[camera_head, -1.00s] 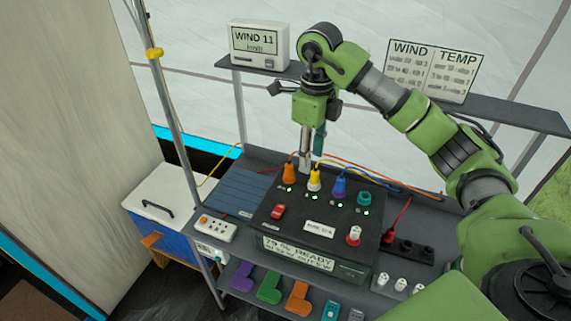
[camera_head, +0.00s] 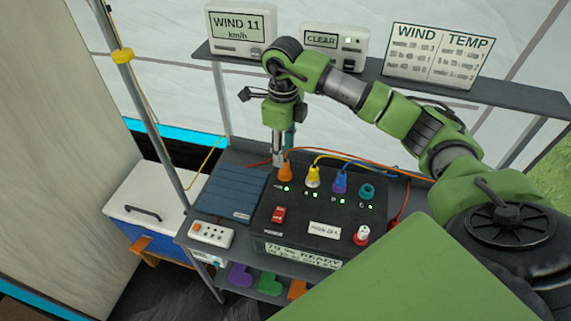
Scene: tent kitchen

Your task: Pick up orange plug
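The orange plug (camera_head: 285,172) stands upright in the leftmost socket of the black power box (camera_head: 290,232), with an orange cable running from it to the right. My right gripper (camera_head: 278,162) points down right at the orange plug, its tips slightly left of the plug's top. The tips overlap the plug's edge in this view, so I cannot tell whether they touch. The fingers look narrow and close together, and the gap between them does not show clearly. My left gripper is not in view.
A yellow plug (camera_head: 313,176), a blue plug (camera_head: 340,183) and a teal plug (camera_head: 366,191) stand to the right on the box. A red switch (camera_head: 279,214) is in front. A blue ribbed panel (camera_head: 230,193) lies left. A shelf with displays (camera_head: 240,33) runs behind.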

